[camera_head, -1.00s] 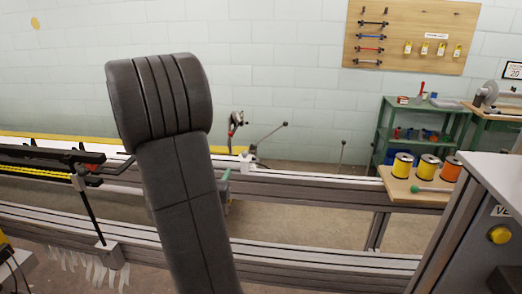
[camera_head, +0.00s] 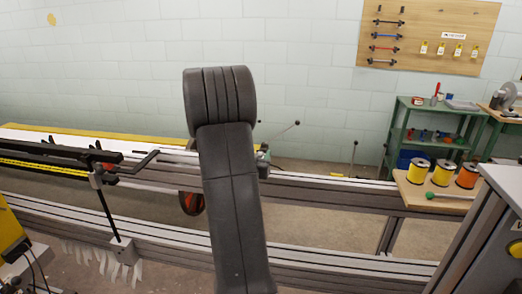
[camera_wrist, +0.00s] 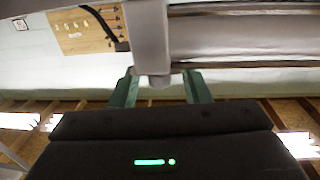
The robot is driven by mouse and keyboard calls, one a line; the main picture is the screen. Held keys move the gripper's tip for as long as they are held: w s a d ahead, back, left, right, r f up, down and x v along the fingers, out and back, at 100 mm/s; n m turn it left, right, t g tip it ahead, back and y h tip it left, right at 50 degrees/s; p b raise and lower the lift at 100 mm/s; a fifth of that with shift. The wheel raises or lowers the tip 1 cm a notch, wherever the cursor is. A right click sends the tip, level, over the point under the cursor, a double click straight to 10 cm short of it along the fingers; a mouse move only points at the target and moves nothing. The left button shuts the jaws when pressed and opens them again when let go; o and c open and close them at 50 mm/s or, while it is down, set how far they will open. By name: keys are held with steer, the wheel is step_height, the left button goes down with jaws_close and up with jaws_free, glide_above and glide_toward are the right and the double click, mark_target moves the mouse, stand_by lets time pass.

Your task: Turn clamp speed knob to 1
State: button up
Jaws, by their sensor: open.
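I cannot make out the clamp speed knob or its marks in either view. A yellow round knob (camera_head: 516,250) on a grey cabinet is cut by the right edge of the head view, and its markings cannot be read. My gripper (camera_wrist: 159,80) shows in the wrist view as two green fingers set apart, with no held thing visible. A grey post or beam (camera_wrist: 150,35) stands behind the gap between them; I cannot tell whether they touch it. In the head view my dark arm stands in the middle and hides most of the gripper.
Long metal rails (camera_head: 320,190) run across the front. A wooden board (camera_head: 410,192) with several yellow and orange spools lies at right. A green shelf (camera_head: 432,112) stands behind it, below a wall pegboard (camera_head: 425,35). A grey cabinet (camera_head: 480,235) fills the lower right.

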steer(key=shift+x, duration=1.2)
jaws_close()
